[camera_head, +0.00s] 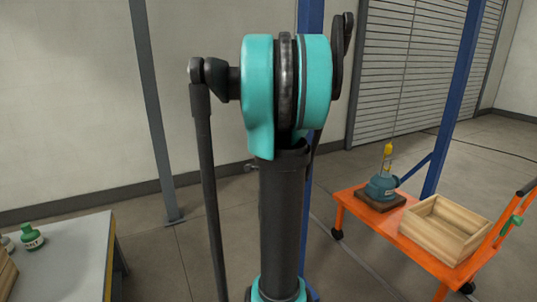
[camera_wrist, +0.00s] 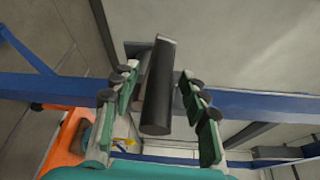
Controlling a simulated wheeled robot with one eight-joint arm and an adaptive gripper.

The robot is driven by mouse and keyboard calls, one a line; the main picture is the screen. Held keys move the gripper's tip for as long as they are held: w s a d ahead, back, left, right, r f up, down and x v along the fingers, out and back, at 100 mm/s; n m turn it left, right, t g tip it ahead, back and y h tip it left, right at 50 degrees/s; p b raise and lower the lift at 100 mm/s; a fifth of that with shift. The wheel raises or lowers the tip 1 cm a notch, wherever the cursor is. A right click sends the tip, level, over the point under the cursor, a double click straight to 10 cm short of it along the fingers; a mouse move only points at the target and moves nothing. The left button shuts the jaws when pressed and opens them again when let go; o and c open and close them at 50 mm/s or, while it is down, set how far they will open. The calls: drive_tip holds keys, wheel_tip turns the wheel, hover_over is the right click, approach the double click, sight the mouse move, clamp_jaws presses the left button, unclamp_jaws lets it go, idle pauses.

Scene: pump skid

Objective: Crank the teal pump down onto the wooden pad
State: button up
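The teal pump (camera_head: 382,187) hangs from a yellow hook (camera_head: 388,150) on a thin cable, at the far end of an orange cart. The brown wooden pad (camera_head: 380,199) is directly under it; I cannot tell whether they touch. In the wrist view, a dark cylindrical crank handle (camera_wrist: 161,85) lies between the green-padded fingers of my gripper (camera_wrist: 160,92). The fingers are open, with a clear gap on the right side of the handle. In the head view, my own arm hides the gripper and handle.
The orange cart (camera_head: 352,204) also carries an open wooden crate (camera_head: 440,234) beside the pad. Blue posts (camera_head: 455,95) stand behind the cart. A grey table (camera_head: 75,255) with a green bottle (camera_head: 32,237) is at left. Floor shows between table and cart.

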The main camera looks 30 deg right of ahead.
drive_tip(key=v, duration=1.2)
idle(0.7)
